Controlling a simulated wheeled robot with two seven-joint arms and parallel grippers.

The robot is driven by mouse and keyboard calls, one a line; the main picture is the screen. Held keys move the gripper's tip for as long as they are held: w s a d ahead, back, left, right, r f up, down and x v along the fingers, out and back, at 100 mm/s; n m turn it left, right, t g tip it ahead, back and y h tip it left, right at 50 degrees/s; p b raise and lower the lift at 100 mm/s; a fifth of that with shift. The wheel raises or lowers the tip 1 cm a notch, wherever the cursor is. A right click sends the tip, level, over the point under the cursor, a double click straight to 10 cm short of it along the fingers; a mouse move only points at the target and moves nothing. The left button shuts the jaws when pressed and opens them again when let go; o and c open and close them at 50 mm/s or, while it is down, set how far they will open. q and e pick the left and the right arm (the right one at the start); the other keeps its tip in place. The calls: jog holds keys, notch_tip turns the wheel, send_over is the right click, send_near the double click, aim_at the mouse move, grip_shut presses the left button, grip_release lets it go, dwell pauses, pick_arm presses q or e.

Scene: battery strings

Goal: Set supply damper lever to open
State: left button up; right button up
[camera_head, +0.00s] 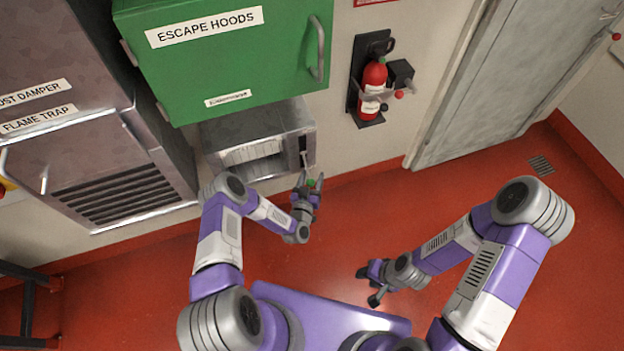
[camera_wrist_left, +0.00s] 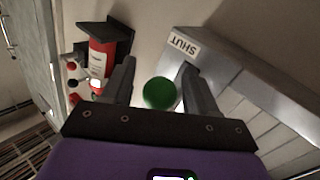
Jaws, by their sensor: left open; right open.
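The supply damper is a grey metal box (camera_head: 230,133) on the wall below the green cabinet. Its lever (camera_head: 304,158) sticks out of a dark slot at the box's right end and points downward, with a green knob (camera_head: 311,183) at its end. The knob also shows in the left wrist view (camera_wrist_left: 159,93), between the two fingers of my left gripper (camera_head: 309,185), which is open; I see a gap on each side. A "SHUT" label (camera_wrist_left: 184,43) is on the box face in that view. My right gripper (camera_head: 374,284) is open and empty, low over the floor, away from the damper.
A green "ESCAPE HOODS" cabinet (camera_head: 225,75) hangs just above the damper. A red fire extinguisher (camera_head: 372,90) is on the wall to the right, beside a grey door (camera_head: 500,85). A grey louvred unit (camera_head: 115,195) stands left. The red floor is clear between.

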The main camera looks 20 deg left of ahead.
pick_arm(q)
jog(key=shift+w, duration=0.2)
grip_shut()
dwell(0.3)
